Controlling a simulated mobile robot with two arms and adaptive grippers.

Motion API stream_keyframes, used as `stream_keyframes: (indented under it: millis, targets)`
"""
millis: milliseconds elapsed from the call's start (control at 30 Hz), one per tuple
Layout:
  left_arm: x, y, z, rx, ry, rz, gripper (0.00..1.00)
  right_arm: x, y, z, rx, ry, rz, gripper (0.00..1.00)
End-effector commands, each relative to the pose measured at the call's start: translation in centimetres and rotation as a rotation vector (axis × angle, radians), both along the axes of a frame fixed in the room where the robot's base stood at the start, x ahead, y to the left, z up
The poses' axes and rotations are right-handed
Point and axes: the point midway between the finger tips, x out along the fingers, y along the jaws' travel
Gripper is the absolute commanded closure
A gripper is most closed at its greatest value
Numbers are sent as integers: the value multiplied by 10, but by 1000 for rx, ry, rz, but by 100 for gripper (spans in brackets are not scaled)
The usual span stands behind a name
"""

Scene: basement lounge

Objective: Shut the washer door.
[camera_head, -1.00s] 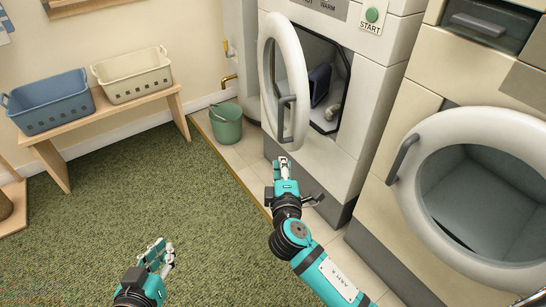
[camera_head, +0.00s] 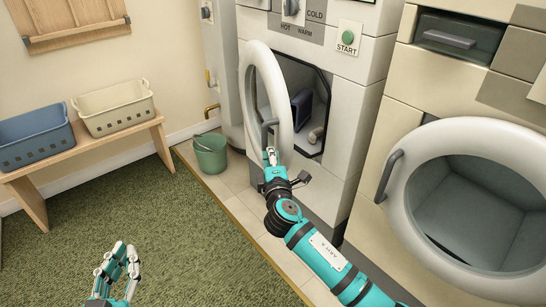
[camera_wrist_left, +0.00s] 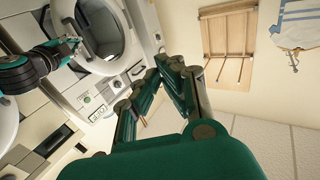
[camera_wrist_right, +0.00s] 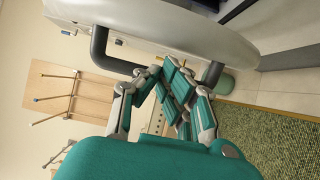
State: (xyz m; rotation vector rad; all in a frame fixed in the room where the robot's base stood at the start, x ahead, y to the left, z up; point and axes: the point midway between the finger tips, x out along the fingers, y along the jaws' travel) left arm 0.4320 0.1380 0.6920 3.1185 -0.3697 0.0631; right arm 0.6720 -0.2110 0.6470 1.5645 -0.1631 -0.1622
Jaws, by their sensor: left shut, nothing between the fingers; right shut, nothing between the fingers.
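The washer (camera_head: 330,100) stands at the centre of the head view, with a dark opening that holds a dark blue item. Its white ring-shaped door (camera_head: 284,85) stands open, swung out to the left, with a grey bar handle (camera_head: 267,135). My right gripper (camera_head: 271,155) is shut and empty at the lower end of this handle. In the right wrist view the handle (camera_wrist_right: 99,45) runs behind the fingertips; I cannot tell whether they touch. My left gripper (camera_head: 124,250) is shut and empty over the green carpet, well away from the door.
A second machine (camera_head: 385,150) with a large round door (camera_head: 405,200) stands at the right. A green bucket (camera_head: 211,155) is on the tiles left of the washer. A wooden bench (camera_head: 95,148) bears a blue basket (camera_head: 35,140) and a cream basket (camera_head: 115,108). The carpet is clear.

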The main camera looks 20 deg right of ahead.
Motion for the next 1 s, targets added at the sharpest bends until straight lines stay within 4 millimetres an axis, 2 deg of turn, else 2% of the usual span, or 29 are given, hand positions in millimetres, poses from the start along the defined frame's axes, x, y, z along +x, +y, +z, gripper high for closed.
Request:
stream_keyframes:
  millis: [500,567,667,800,900,1000]
  targets:
    - [0,-1,3,-4,-10,-1,100,0,-10,0,-1,0,4,100]
    - [0,1,-4,8,32,2,100,0,-16,0,-2,2,14,100]
    - [-4,5,-25,38,150,10,100,0,-34,0,-5,4,45,100]
    - [-15,14,-58,87,347,24,100,1,-73,1,-8,5,100,100]
    - [-20,16,-70,100,402,27,100,4,-102,-1,-3,4,111,100]
    - [-21,16,-72,101,409,27,100,8,-130,-1,-4,3,112,100]
